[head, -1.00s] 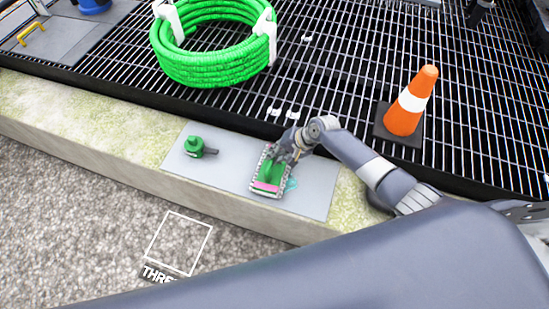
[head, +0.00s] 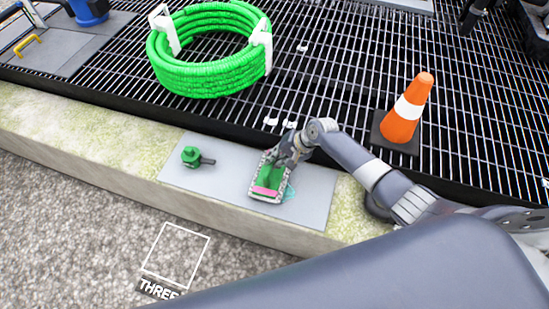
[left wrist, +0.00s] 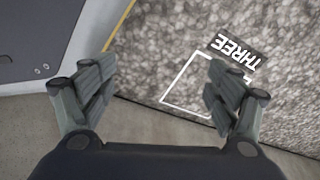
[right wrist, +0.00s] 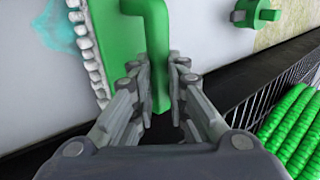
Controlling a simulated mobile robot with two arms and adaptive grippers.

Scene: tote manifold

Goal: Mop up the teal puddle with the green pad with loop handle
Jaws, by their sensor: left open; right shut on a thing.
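The green pad (head: 260,194) with a pale shaggy rim and a pink strip lies on the grey plate on the ledge. My right gripper (head: 285,158) is shut on its loop handle, which stands between the fingers in the right wrist view (right wrist: 158,65). The teal puddle (head: 290,192) shows as a small patch at the pad's right edge in the head view. In the right wrist view the puddle (right wrist: 62,28) spreads beside the shaggy rim; the pad may hide part of it. My left gripper (left wrist: 155,95) is open and empty, above gravel in the left wrist view.
A green valve-like fitting (head: 192,157) stands on the grey plate (head: 222,188), left of the pad. A coiled green hose (head: 205,78) and an orange cone (head: 405,112) stand on the grating behind. A white square marked THREE (head: 176,252) is on the gravel in front.

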